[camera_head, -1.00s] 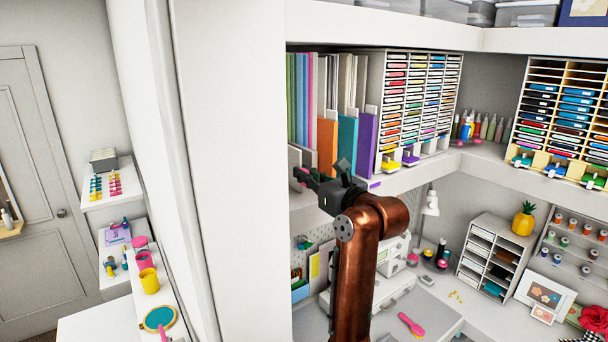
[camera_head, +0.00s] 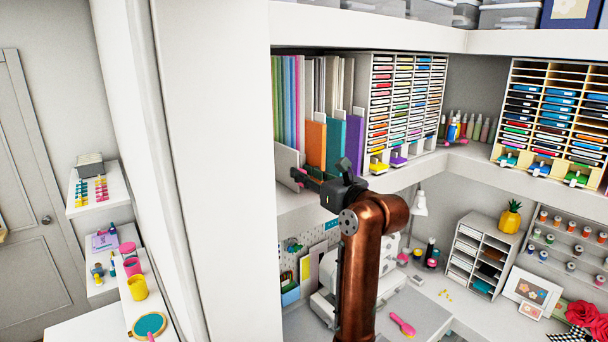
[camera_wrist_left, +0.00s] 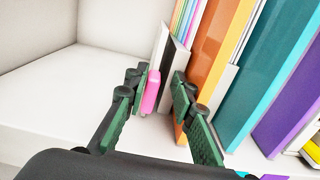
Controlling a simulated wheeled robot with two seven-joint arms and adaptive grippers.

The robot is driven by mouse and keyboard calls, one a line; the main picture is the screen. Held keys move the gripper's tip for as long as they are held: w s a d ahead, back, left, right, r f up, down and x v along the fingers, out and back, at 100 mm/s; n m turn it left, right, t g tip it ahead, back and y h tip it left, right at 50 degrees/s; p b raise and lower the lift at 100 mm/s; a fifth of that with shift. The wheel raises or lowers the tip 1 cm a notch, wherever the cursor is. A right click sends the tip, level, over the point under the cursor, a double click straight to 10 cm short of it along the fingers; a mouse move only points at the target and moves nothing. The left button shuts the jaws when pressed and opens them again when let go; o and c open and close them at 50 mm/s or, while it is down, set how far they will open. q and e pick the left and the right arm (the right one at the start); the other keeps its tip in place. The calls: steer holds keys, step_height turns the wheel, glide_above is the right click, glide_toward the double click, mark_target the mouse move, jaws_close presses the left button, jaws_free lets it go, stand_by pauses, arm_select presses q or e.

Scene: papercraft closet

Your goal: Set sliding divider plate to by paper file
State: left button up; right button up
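The sliding divider plate (camera_head: 286,168) is a thin white upright plate on the shelf, left of the paper files. In the left wrist view, the plate (camera_wrist_left: 174,62) shows edge-on with a pink handle (camera_wrist_left: 151,92) at its front. The paper files stand to its right: orange (camera_head: 315,145), teal (camera_head: 334,148) and purple (camera_head: 354,146). My left gripper (camera_head: 304,179) is at the shelf front by the plate. In the left wrist view, its green-padded fingers (camera_wrist_left: 158,86) are apart, with the handle between them, close to the left finger; contact is unclear. My right gripper is out of view.
The shelf (camera_wrist_left: 55,95) is bare left of the plate, up to a white side wall. Coloured sheets (camera_head: 290,98) stand behind the plate. A paper rack (camera_head: 405,105) stands right of the files. The desk below holds a pink brush (camera_head: 403,325).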

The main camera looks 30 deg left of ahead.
arm_select(q)
steer(key=shift+o, duration=0.3)
steer(key=shift+s+a, duration=0.1)
steer(key=shift+s, duration=0.05)
steer(key=v, duration=1.2)
